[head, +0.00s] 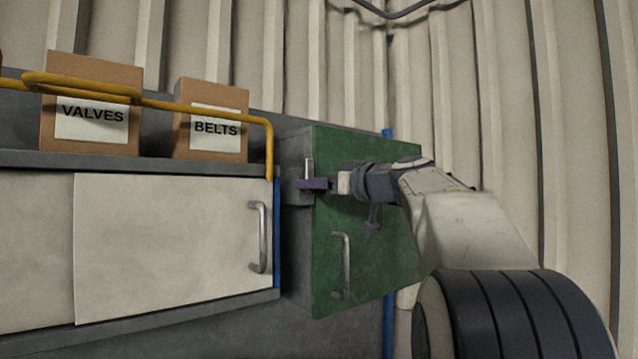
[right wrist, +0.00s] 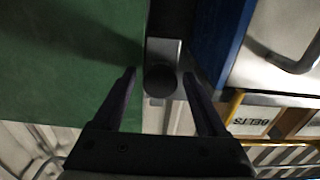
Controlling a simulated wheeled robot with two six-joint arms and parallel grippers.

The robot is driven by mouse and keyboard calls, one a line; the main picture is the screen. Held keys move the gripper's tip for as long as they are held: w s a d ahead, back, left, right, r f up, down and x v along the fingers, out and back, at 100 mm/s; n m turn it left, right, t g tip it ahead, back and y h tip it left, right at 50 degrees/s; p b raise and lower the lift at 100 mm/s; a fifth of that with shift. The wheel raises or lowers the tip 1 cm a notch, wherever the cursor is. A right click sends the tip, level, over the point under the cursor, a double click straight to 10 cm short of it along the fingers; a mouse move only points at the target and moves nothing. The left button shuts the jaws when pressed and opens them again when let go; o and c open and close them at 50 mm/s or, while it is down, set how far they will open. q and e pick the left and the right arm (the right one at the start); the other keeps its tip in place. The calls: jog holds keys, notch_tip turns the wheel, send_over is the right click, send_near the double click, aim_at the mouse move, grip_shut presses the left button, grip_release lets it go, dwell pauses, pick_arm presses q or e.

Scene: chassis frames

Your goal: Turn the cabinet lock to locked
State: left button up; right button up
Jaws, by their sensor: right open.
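The green cabinet (head: 330,215) stands right of the shelf unit, with its door closed and a metal handle (head: 345,265) low on it. At the door's left edge is the lock, a pale metal piece (head: 309,168) mostly hidden by my gripper. In the right wrist view the lock shows as a grey plate (right wrist: 161,48) with a dark round knob (right wrist: 160,81). My right gripper (head: 312,184) is open at the lock. Its fingertips (right wrist: 159,78) lie on either side of the knob, with gaps visible. Which way the lock is turned cannot be told. My left gripper is not in view.
Left of the cabinet is a shelf unit with a white sliding door (head: 165,245) and a yellow rail (head: 205,106). Boxes labelled VALVES (head: 90,105) and BELTS (head: 210,120) stand on it. A corrugated wall (head: 475,90) is behind.

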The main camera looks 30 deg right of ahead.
grip_shut()
jog(key=shift+m, duration=0.3)
jog(key=m+b, duration=0.1)
jog(key=m, duration=0.1)
jog(key=shift+d+f+m+b, duration=0.1)
jog(key=shift+m+b, duration=0.2)
jog(key=shift+b, duration=0.1)
jog(key=m+b, duration=0.1)
jog(key=m, duration=0.3)
jog(key=shift+m, duration=0.3)
jog(key=m, duration=0.4)
jog(key=shift+d+m, duration=0.1)
jog(key=shift+m, duration=0.2)
jog(key=m, duration=0.5)
jog(key=shift+f+m, duration=0.1)
jog(key=shift+m, duration=0.3)
grip_release()
